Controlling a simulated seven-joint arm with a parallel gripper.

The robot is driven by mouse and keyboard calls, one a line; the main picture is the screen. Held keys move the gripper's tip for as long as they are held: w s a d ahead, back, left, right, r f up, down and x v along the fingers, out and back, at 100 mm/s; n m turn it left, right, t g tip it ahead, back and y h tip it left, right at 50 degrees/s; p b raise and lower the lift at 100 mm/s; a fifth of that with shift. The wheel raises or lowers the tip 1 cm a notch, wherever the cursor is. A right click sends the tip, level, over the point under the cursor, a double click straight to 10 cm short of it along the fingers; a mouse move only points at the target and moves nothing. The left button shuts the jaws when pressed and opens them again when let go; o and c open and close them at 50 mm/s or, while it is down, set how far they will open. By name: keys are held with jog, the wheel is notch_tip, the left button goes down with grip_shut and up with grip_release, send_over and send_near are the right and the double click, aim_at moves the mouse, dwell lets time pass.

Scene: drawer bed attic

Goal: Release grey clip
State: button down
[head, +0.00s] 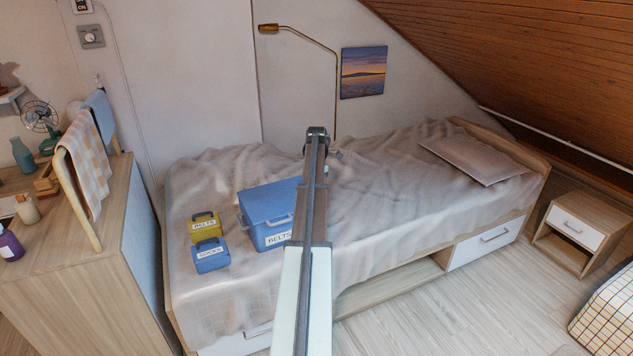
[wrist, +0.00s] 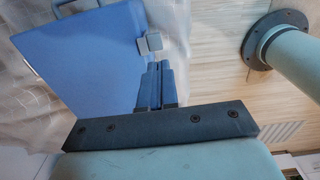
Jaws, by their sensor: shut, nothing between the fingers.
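The large blue box (head: 270,203) labelled BELTS stands on the bed, its lid down. Its blue top also fills the upper left of the wrist view (wrist: 80,55). The grey clip (wrist: 149,43) is a small block at the box's right edge in the wrist view. In the head view my arm hides that side of the box. My gripper (wrist: 158,65) is shut and empty, its fingertips just below the clip in the wrist picture. I cannot tell whether they touch it. I cannot tell whether the clip is fastened.
A small yellow box (head: 205,226) and a small blue box (head: 211,256) stand left of the large box. The bed (head: 380,210) is otherwise clear up to the pillow (head: 478,159). A brass lamp (head: 336,90) rises behind the bed.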

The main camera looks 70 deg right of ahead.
notch_tip(320, 180, down, 9)
jog(key=shift+f, duration=0.2)
jog(key=shift+a, duration=0.1)
dwell(0.5)
jog(key=shift+s+a+t+h, duration=0.1)
jog(key=shift+s+t+h, duration=0.1)
jog(key=shift+t+h, duration=0.1)
jog(key=shift+s+a+f, duration=0.1)
jog(key=shift+a, duration=0.05)
jog(key=s+a+f+t+h, duration=0.1)
jog(key=f+t, duration=0.1)
jog(key=s+a+f+t+h, duration=0.1)
jog(key=f+t+h, duration=0.1)
jog(key=shift+s+a+h, duration=0.2)
jog(key=shift+s+h, duration=0.1)
jog(key=shift+s, duration=0.1)
dwell(0.5)
jog(key=shift+r, duration=0.1)
